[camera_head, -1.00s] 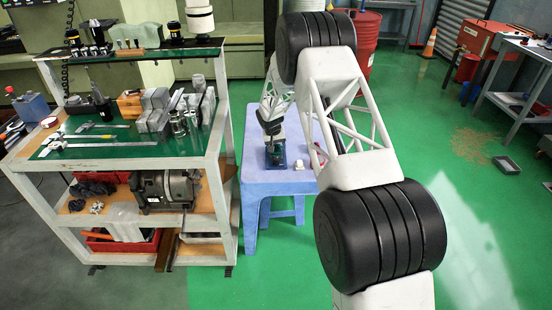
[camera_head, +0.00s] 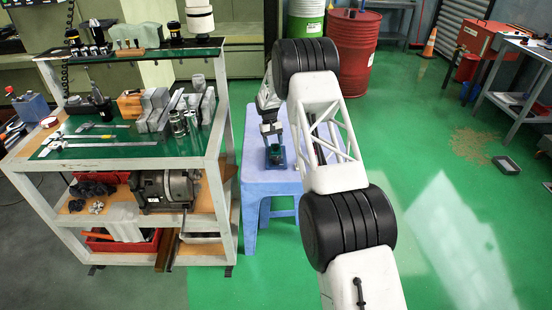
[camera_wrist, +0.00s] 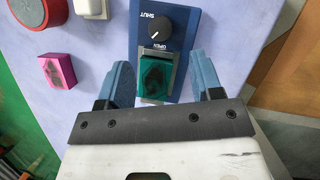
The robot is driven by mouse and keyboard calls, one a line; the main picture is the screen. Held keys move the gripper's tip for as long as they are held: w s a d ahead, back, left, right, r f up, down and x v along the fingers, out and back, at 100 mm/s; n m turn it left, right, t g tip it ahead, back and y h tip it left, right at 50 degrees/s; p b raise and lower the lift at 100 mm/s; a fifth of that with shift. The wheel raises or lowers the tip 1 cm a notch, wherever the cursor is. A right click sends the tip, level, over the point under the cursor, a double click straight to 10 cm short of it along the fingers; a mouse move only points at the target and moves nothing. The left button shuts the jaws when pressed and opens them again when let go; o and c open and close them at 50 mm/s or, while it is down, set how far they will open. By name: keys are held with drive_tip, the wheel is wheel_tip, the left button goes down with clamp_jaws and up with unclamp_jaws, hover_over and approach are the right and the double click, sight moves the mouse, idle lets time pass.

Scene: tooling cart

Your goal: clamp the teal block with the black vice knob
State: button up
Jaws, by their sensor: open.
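The blue vice (camera_wrist: 180,20) lies on the lavender stool top, with its black knob (camera_wrist: 157,28) between the words SHUT and OPEN. The teal block (camera_wrist: 155,82) sits in the vice's grey seat on the OPEN side of the knob. My gripper (camera_wrist: 160,66) is open, with one blue finger on each side of the block. A gap shows between each finger and the block, and nothing is held. In the head view the vice (camera_head: 276,156) is small and dark, with my gripper (camera_head: 271,138) just above it. The knob cannot be made out there.
In the wrist view, a pink block (camera_wrist: 57,71), a white piece (camera_wrist: 91,8) and a red round object (camera_wrist: 40,10) lie left of the vice on the stool top (camera_wrist: 100,50). The loaded tool cart (camera_head: 215,150) stands close to the stool's left.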

sight(276, 159)
drive_tip(key=shift+f, duration=0.1)
idle(0.4)
drive_tip(key=shift+x, duration=3.85)
drive_tip(key=shift+s, duration=0.1)
drive_tip(key=c, duration=0.9)
